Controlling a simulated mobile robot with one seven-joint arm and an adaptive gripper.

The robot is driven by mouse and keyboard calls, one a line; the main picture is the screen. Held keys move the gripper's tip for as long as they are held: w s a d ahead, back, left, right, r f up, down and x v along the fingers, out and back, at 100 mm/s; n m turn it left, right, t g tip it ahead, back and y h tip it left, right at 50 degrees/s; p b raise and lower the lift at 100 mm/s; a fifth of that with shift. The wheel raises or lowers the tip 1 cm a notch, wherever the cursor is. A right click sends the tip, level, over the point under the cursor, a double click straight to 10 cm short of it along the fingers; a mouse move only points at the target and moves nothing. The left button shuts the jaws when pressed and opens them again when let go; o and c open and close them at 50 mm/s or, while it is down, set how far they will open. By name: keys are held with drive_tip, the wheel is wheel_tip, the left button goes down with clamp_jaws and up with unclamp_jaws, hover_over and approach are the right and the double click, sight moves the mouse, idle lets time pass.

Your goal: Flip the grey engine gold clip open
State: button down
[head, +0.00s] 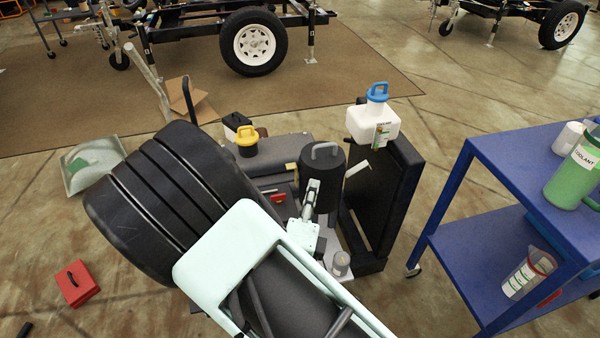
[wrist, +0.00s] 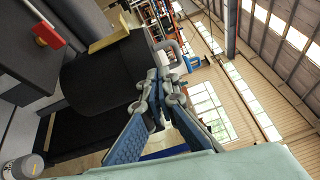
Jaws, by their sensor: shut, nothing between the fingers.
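The grey and black engine (head: 285,150) stands mid-picture in the head view. Its black canister (head: 318,180) has a grey handle (head: 324,150) on top.
A white coolant jug (head: 372,125) with blue cap stands on the black radiator frame (head: 405,190). A yellow-handled cap (head: 246,138) is on the engine's far side. A big black tyre (head: 165,200) is left. A blue cart (head: 520,180) stands right, with floor between.

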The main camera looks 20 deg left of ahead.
sight(302, 174)
drive_tip(key=s+a+f+n+y, duration=0.2)
drive_tip(key=f+n, duration=0.1)
drive_tip(key=shift+s+a+g, duration=0.25)
drive_tip(key=shift+g, duration=0.05)
drive_tip(key=b+x, duration=0.2)
drive_tip(key=x, duration=0.8)
drive_tip(key=shift+b, duration=0.3)
drive_tip(key=shift+a, duration=0.1)
